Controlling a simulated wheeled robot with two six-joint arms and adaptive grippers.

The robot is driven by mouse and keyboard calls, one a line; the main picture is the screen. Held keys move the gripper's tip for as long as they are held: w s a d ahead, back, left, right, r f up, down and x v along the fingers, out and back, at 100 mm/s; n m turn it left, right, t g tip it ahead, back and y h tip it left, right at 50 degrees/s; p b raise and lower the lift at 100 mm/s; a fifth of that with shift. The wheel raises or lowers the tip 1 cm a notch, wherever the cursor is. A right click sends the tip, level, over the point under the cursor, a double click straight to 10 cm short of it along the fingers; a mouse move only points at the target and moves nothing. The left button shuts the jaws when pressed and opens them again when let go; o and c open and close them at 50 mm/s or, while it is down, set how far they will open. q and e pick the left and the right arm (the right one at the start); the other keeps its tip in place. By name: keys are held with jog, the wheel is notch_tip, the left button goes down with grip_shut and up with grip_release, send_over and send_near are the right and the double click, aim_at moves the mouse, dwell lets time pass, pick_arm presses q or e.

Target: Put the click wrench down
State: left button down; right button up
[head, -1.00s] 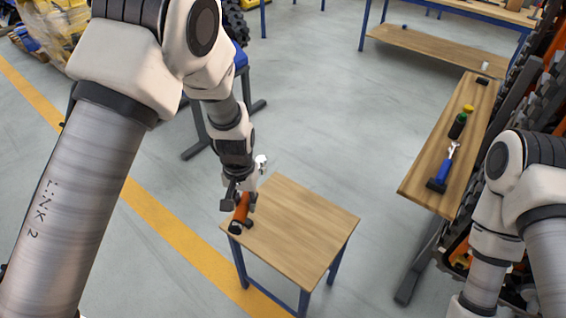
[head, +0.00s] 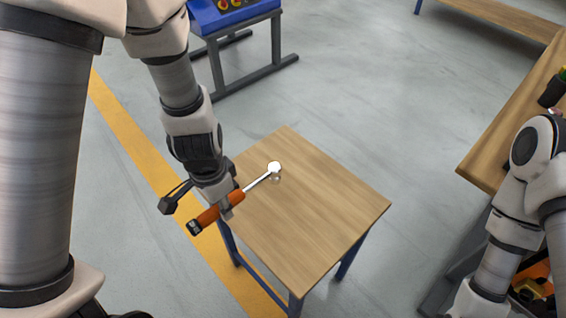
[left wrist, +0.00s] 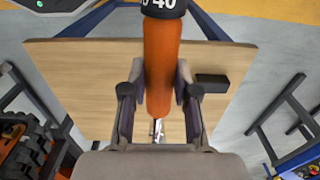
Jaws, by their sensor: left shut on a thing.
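The click wrench (head: 236,197) has an orange handle with a black end and a bright metal shaft and head. My left gripper (head: 228,203) is shut around its orange handle. In the head view the metal head lies over the small wooden table (head: 310,208), and the black handle end sticks out past the table's left edge. I cannot tell whether the wrench touches the top. In the left wrist view the orange handle (left wrist: 162,65) runs between the two fingers (left wrist: 158,105), with the tabletop (left wrist: 75,62) behind it. My right gripper is out of view; only my right arm shows.
A blue bin on a stand (head: 232,14) is at the back. A yellow line (head: 140,155) crosses the floor.

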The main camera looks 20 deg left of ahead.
pick_arm(q)
jog(key=w+r+p, duration=0.1)
jog(key=p, duration=0.2)
jog(key=shift+a, duration=0.1)
jog(key=w+f+p, duration=0.1)
jog(key=w+p, duration=0.1)
jog(key=w, duration=0.3)
jog(key=w+a+p, duration=0.1)
jog(key=w+p, duration=0.2)
jog(key=w, duration=0.1)
jog(key=w+a+f+p, duration=0.1)
jog(key=w+p, duration=0.2)
jog(key=w, duration=0.2)
jog(key=shift+w+f, duration=0.3)
notch_tip(320, 180, down, 3)
jog(key=shift+f, duration=0.35)
jog(key=c, duration=0.9)
grip_release()
